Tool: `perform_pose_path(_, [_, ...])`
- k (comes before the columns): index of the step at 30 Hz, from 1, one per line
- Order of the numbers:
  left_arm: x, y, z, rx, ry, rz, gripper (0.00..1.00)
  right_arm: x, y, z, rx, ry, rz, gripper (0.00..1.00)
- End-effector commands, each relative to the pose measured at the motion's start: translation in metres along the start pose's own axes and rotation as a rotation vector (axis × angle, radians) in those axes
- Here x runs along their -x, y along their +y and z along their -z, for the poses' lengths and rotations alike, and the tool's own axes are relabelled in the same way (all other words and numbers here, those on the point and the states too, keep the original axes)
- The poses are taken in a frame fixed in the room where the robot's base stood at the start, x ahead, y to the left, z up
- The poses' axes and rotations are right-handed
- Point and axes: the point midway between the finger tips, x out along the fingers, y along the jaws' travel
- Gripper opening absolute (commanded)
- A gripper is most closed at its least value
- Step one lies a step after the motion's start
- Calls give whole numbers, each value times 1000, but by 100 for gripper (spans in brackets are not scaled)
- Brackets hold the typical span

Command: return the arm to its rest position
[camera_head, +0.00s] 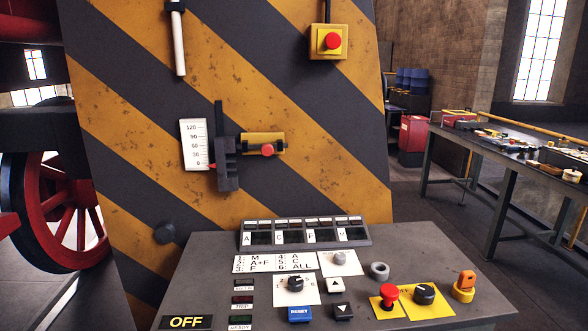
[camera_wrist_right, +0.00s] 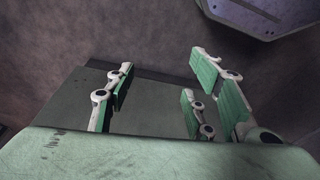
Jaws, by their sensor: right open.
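My right gripper (camera_wrist_right: 165,92) shows in the right wrist view. Its pale fingers with green pads stand apart, and nothing is between them. Behind them are a dark grey flat surface and a brown, blurred background. Neither arm and neither gripper shows in the head view, so where the right gripper is relative to the console cannot be told. My left gripper is in neither view.
A grey console (camera_head: 440,250) with a red button (camera_head: 389,293), knobs and a blue reset button (camera_head: 300,314) stands in front. Behind it is a yellow-and-black striped panel (camera_head: 290,120). A workbench (camera_head: 500,150) with tools stands right, a red wheel (camera_head: 75,215) left.

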Motion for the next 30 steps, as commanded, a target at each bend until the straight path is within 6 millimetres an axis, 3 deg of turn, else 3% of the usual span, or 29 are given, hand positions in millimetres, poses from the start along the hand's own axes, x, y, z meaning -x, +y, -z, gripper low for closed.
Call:
perform_pose_path(1, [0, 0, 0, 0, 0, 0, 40, -24, -1, -18, 2, -21, 1, 49])
perform_pose_path(3, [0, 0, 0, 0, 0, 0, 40, -51, -2, -40, 6, -35, 3, 49])
perform_pose_path(9, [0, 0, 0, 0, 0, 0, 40, -111, -6, -116, 16, -79, 7, 49])
perform_pose_path(16, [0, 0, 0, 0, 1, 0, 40, -141, -6, -193, 25, -113, 10, 49])
perform_pose_path(21, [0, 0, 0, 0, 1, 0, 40, -145, -6, -217, 29, -121, 11, 49])
perform_pose_path(30, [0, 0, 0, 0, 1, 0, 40, -145, -6, -220, 29, -122, 11, 49])
